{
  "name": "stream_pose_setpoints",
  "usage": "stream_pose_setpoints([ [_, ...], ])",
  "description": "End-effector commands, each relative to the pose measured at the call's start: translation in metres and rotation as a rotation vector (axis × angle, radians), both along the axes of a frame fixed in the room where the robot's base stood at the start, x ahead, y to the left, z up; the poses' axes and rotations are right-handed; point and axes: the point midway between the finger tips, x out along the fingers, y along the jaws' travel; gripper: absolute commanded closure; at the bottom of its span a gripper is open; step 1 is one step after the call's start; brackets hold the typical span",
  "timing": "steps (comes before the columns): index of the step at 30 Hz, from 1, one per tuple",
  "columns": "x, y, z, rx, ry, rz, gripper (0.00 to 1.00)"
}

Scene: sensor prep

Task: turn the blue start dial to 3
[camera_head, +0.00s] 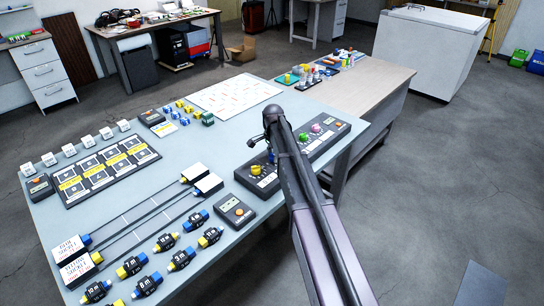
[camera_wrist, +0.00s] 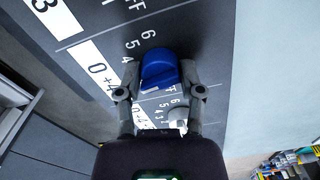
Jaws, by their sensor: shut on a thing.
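The blue start dial (camera_wrist: 158,68) stands on a dark panel with printed numbers, seen in the wrist view. My gripper (camera_wrist: 160,88) has its two fingers on either side of the dial and is shut on it. The dial's pointer setting cannot be read clearly; the digits 6, 5 and 4 show beside it. In the head view the dark dial panel (camera_head: 313,150) lies at the table's right edge, and my arm covers part of it. A yellow dial (camera_head: 256,169) and green and pink dials also sit on that panel. The blue dial is mostly hidden there behind my gripper.
A white knob (camera_wrist: 178,116) sits close to my fingers in the wrist view. A grey box with an orange button (camera_head: 236,212) lies left of the panel.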

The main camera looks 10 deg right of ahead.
Motion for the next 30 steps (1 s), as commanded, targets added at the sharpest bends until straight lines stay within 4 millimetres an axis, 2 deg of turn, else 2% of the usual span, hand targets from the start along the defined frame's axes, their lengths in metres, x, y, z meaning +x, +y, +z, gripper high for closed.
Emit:
stream_pose_setpoints([
  [9, -0.0039, -0.0024, -0.0006, -0.004, 0.007, -0.12, 0.98],
  [22, -0.0043, -0.0033, -0.0007, -0.006, 0.007, -0.134, 0.98],
  [23, -0.0045, -0.0033, -0.0007, -0.006, 0.007, -0.134, 0.47],
  [24, -0.0045, -0.0033, -0.0007, -0.006, 0.007, -0.133, 0.36],
  [26, -0.0042, -0.003, -0.0007, -0.005, 0.006, -0.133, 0.18],
  [30, -0.0029, -0.0022, -0.0005, -0.004, 0.005, -0.132, 0.16],
])
